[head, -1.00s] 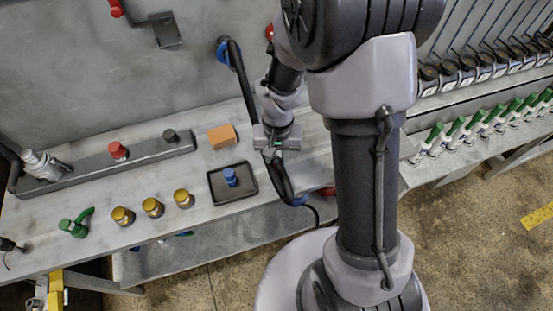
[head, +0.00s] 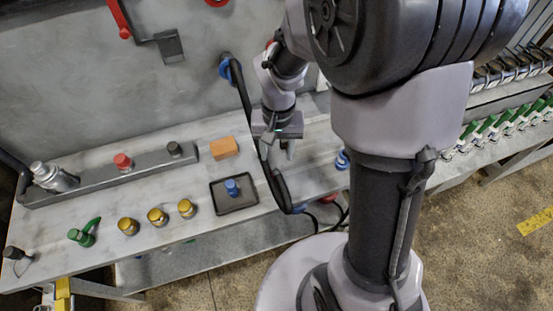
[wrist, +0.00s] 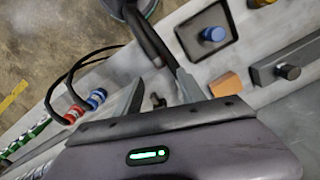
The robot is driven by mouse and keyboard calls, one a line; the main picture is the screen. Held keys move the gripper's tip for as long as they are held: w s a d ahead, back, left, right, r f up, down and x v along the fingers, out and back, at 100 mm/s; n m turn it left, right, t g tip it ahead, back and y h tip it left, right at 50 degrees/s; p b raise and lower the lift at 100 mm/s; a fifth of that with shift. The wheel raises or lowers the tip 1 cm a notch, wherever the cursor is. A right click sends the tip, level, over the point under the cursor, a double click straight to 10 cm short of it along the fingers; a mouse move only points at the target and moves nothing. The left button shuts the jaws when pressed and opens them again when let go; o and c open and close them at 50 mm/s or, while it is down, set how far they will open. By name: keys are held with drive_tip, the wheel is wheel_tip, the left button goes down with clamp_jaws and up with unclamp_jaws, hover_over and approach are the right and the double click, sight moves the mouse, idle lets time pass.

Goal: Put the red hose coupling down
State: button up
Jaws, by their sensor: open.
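A red hose coupling (wrist: 72,113) stands on the bench at left in the wrist view, with a dark hose running from it. A blue coupling (wrist: 97,97) stands right beside it; a blue fitting (head: 342,160) shows beside my arm in the head view. My gripper (head: 277,152) is over the bench, apart from the couplings. In the wrist view my gripper (wrist: 158,92) is open, with nothing held between its fingers. A small dark item lies beyond them.
A thick black hose (head: 268,165) hangs close to my gripper. A black tray (head: 216,205) with a blue knob, an orange block (head: 223,148) and several brass fittings stand on the bench to the left. A grey rail (head: 95,182) carries red and black knobs.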

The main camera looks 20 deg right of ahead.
drive_tip(key=s+a+r+t+y, duration=0.1)
drive_tip(key=s+a+r+t, duration=0.1)
drive_tip(key=s+r, duration=0.4)
drive_tip(key=s+a+r+t, duration=0.2)
drive_tip(key=s+r, duration=0.5)
drive_tip(key=r, duration=0.5)
drive_tip(key=shift+s+r+m+t+y, duration=0.15)
drive_tip(key=shift+r+m+t+y, duration=0.2)
drive_tip(key=shift+t, duration=0.55)
drive_tip(key=shift+a, duration=0.1)
wheel_tip(320, 180, down, 7)
drive_tip(key=b, duration=0.7)
